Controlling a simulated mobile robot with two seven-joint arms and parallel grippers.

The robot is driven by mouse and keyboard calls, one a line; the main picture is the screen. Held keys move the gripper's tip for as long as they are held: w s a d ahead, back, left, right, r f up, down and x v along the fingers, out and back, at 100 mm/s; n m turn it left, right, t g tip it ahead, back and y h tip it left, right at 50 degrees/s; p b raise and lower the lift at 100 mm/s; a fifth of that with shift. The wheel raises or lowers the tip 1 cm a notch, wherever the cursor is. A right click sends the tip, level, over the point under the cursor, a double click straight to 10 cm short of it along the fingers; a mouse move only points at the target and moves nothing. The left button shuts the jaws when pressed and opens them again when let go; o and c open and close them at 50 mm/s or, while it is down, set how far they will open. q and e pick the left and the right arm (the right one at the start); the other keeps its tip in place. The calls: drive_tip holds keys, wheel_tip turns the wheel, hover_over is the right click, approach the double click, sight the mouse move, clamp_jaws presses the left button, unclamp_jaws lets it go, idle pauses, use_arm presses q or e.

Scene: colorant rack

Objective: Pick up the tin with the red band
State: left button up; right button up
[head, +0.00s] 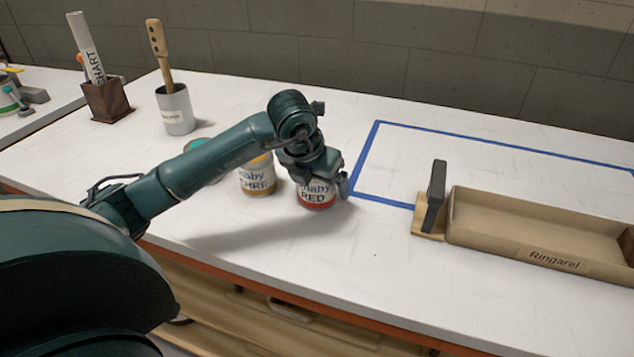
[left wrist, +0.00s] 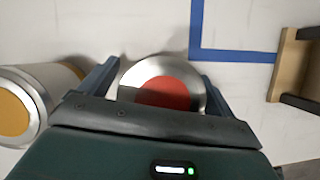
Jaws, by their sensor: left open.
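In the left wrist view the tin's silver rim and red lid centre (left wrist: 165,92) lie between the two open fingers (left wrist: 160,85). I cannot tell whether the fingers touch it. A tin with a yellow band (head: 258,178) stands just to the left; its lid shows in the left wrist view (left wrist: 14,112). My right gripper is not in view.
A teal-topped tin (head: 197,145) is partly behind my arm. A blue tape outline (head: 375,150) marks bare worktop at the right. A wooden tray (head: 500,243) with a dark upright handle (head: 436,195) stands front right. A grey cup (head: 176,112) and a brown holder (head: 108,101) stand back left.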

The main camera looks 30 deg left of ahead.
use_arm(q)
drive_tip(key=c, duration=1.1)
drive_tip(key=shift+c, duration=0.2)
